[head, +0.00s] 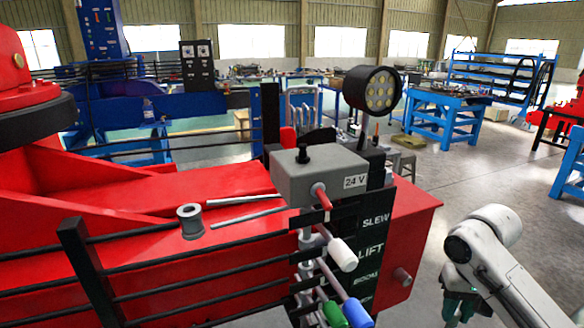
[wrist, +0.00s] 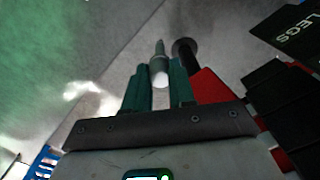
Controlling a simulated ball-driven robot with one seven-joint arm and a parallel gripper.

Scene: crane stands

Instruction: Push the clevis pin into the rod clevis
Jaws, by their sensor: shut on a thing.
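My gripper (wrist: 160,76) has its two green fingers closed around a slim grey pin with a tapered end, which I take to be the clevis pin (wrist: 160,50). The pin points away from the fingers and its near end is bright. Just right of its tip in the wrist view is a dark round-ended stub (wrist: 185,48) by a red panel. I cannot tell whether this is the rod clevis, or whether the pin touches it. In the head view my gripper (head: 461,303) hangs low at the right, partly hidden by my arm; the pin does not show there.
A control box (head: 320,176) and levers (head: 342,254) stand close left of my arm. Open floor (head: 480,175) lies behind.

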